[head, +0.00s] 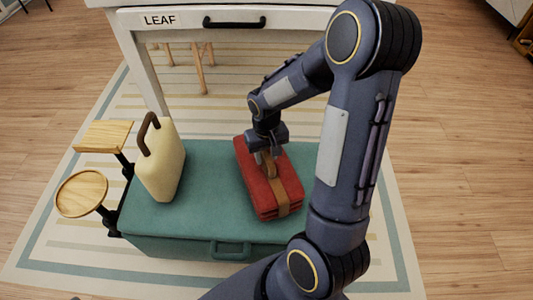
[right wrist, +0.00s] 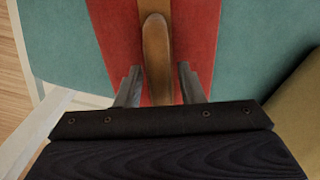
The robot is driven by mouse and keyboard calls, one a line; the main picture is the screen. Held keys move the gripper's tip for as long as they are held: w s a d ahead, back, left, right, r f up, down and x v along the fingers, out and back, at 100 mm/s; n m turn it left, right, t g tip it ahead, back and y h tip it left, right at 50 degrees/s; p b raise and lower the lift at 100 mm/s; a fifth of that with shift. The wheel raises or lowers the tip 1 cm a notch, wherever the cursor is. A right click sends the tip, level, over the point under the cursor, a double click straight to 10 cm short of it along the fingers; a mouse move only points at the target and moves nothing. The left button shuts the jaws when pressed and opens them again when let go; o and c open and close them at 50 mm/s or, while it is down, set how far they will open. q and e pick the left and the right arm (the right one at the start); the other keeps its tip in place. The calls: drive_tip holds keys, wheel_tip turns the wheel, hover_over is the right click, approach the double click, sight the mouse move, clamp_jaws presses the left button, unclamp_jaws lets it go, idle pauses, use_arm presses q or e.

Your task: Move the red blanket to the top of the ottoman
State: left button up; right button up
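The red blanket (head: 262,200) is a folded bundle with a tan strap and a raised brown handle (right wrist: 156,45). It appears to rest on the teal top of the ottoman (head: 205,222), right of its middle. My right gripper (head: 268,158) is over the blanket, pointing down at its handle. In the right wrist view, the two fingers (right wrist: 158,88) stand on either side of the handle, with red showing in the gaps, so the gripper is open around it. The blanket's far part is partly hidden by the gripper in the head view. My left gripper is not in view.
A cream upright item with a brown handle (head: 163,170) stands on the ottoman's left part. Two small wooden tops (head: 82,193) on dark supports are at the left. A white table with a drawer marked LEAF (head: 185,22) stands behind. A striped rug (head: 60,240) lies underneath.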

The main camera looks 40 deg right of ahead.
drive_tip(key=shift+o, duration=0.3)
drive_tip(key=shift+r, duration=0.1)
drive_tip(key=shift+r, duration=0.3)
wheel_tip(320, 180, up, 11)
drive_tip(key=p, duration=0.4)
drive_tip(key=s+a+r+n+t+y, duration=0.1)
drive_tip(key=s+a+r+t+y, duration=0.1)
drive_tip(key=s+a+r, duration=0.2)
drive_tip(key=s+a+r+n+t+y, duration=0.1)
drive_tip(key=s+a+r+t, duration=0.2)
drive_tip(key=s+a, duration=0.4)
drive_tip(key=shift+s+a+r+t+y, duration=0.35)
drive_tip(key=shift+s+r, duration=0.45)
drive_tip(key=shift+s, duration=1.1)
